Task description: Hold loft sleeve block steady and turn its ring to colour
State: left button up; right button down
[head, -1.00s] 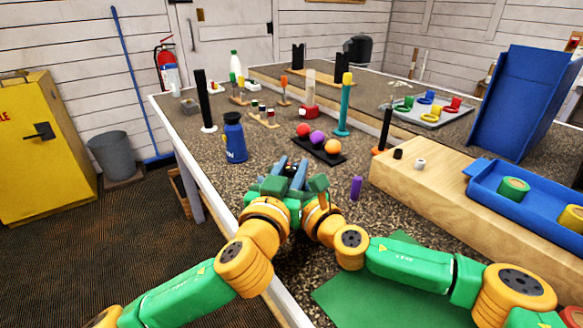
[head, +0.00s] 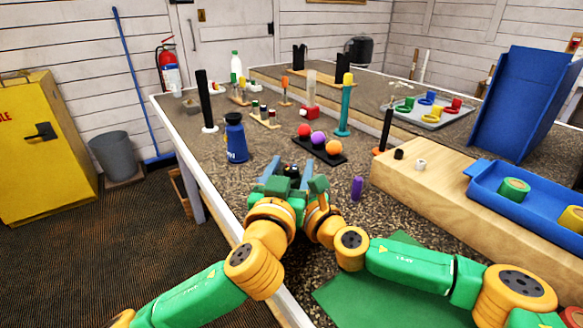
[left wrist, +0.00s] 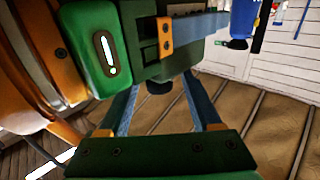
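My left gripper (head: 280,175) and right gripper (head: 316,184) are close together above the near part of the bench. In the left wrist view, the left gripper (left wrist: 160,90) has its two blue fingers apart, with clear space between them. A small dark round end (left wrist: 158,88) shows between or just beyond its fingertips; I cannot tell if it touches them. It sits under the green body of my right gripper. A dark piece (head: 292,169) shows between the grippers in the head view, perhaps the loft sleeve block. Its ring and colours are not readable. The right gripper's grasp is hidden.
A blue bottle (head: 236,138) stands left of the grippers. A black rack (head: 318,153) with coloured balls lies beyond them. A purple cylinder (head: 357,188) stands to the right, before a wooden step (head: 440,200) bearing a blue tray (head: 478,187). A green mat (head: 385,290) lies near me.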

pick_arm(q)
jog(key=v, duration=0.7)
jog(key=shift+s, duration=0.3)
jog(key=shift+w+a, duration=0.15)
jog(key=shift+a, duration=0.1)
jog(key=m+g+h, duration=0.3)
jog(key=m+h, duration=0.1)
jog(key=h, duration=0.2)
send_near(287, 173)
jog(key=shift+h, duration=0.3)
jog(key=x, duration=1.1)
jog(key=shift+w+f, duration=0.1)
jog(key=shift+w, duration=0.2)
grip_shut()
